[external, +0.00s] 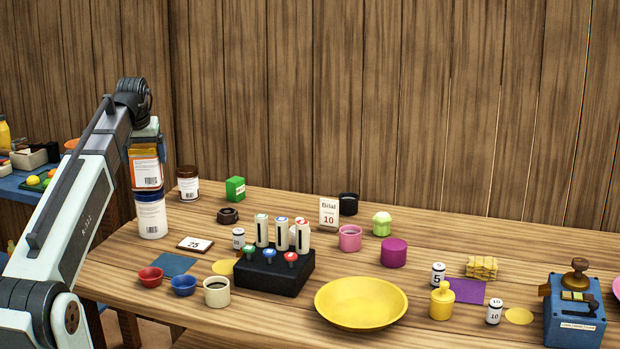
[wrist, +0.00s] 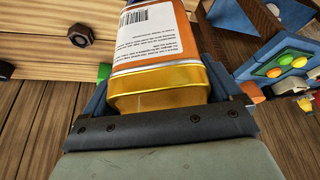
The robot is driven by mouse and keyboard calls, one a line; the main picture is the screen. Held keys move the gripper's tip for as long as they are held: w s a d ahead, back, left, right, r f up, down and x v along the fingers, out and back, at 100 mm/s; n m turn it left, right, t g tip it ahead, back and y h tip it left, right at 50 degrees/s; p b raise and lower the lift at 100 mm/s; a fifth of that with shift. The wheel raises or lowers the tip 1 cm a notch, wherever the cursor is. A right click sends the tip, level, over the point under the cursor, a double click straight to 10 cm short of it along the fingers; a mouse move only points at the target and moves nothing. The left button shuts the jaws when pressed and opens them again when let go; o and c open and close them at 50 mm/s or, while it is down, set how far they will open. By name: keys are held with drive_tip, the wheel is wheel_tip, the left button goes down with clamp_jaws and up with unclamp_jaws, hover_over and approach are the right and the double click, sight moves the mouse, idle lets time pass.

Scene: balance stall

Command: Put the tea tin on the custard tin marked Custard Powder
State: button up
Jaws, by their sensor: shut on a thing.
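My gripper (external: 145,147) is at the left of the table in the external view, pointing down. It is shut on an orange tin with a white label (external: 146,172), which I take to be the tea tin. In the wrist view this tin (wrist: 160,55) shows a gold end between the jaws. Directly below it stands a white tin with a blue top (external: 151,218). The two look very close, and I cannot tell whether they touch. A white-labelled jar with a brown lid (external: 188,184) stands behind to the right. The name Custard Powder is not readable on any tin.
A green box (external: 235,188) and a dark ring-shaped piece (external: 228,215) lie to the right. A "25" card (external: 195,244) is in front. Red (external: 150,277) and blue bowls (external: 183,285) and a dark block with levers (external: 273,272) are nearer the camera.

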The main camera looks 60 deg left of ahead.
drive_tip(key=shift+f, duration=0.45)
drive_tip(key=o, duration=0.9)
drive_tip(key=shift+f, duration=0.15)
drive_tip(key=v, duration=1.2)
